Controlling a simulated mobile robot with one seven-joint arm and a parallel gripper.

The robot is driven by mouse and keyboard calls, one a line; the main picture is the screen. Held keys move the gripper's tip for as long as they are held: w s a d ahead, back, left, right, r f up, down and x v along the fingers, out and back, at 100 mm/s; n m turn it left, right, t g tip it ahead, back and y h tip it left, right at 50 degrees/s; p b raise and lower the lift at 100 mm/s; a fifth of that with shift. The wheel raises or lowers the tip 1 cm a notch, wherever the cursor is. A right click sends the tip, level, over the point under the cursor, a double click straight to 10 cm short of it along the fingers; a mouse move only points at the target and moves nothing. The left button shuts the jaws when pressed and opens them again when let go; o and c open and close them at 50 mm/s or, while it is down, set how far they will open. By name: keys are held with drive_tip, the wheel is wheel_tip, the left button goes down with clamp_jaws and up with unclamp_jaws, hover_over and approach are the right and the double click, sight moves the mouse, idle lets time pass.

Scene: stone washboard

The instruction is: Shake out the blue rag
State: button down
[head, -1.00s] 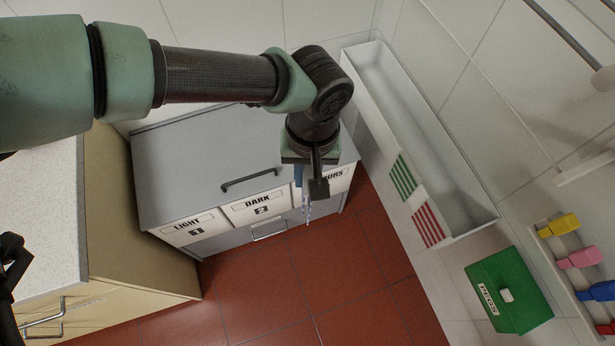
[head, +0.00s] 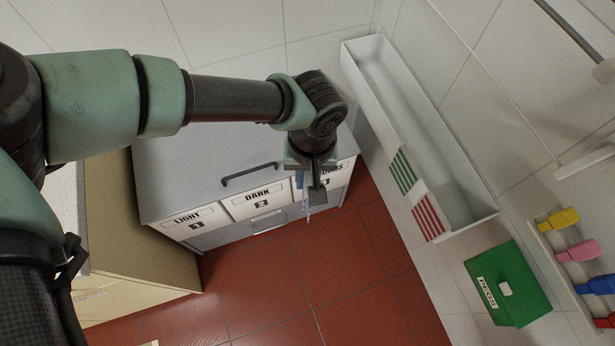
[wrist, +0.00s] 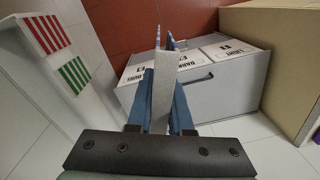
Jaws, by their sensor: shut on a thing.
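My gripper (head: 315,193) points down in front of the grey cabinet, shut on the blue rag (head: 299,180). In the head view the rag is a narrow blue strip beside the finger, with a paler thin end hanging below it. In the wrist view the rag (wrist: 181,108) shows as blue folds on both sides of the grey finger (wrist: 162,90), with pale pointed ends past the fingertip. Most of the rag is hidden behind the finger and gripper body. The rag hangs clear of the floor, in front of the drawers.
The grey cabinet (head: 215,150) has drawers labelled LIGHT 1, DARK 2 and a partly hidden 3. A long white trough (head: 470,232) with green and red stripes stands right. A green PEGS box (head: 515,280) and coloured pegs (head: 577,250) are lower right. Red floor (head: 260,280) is open.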

drive_tip(key=shift+w+f, duration=0.1)
drive_tip(key=shift+w, duration=0.15)
wheel_tip(320, 180, up, 20)
drive_tip(key=r, duration=0.1)
wheel_tip(320, 180, down, 21)
drive_tip(key=shift+s+r, duration=0.1)
idle(0.4)
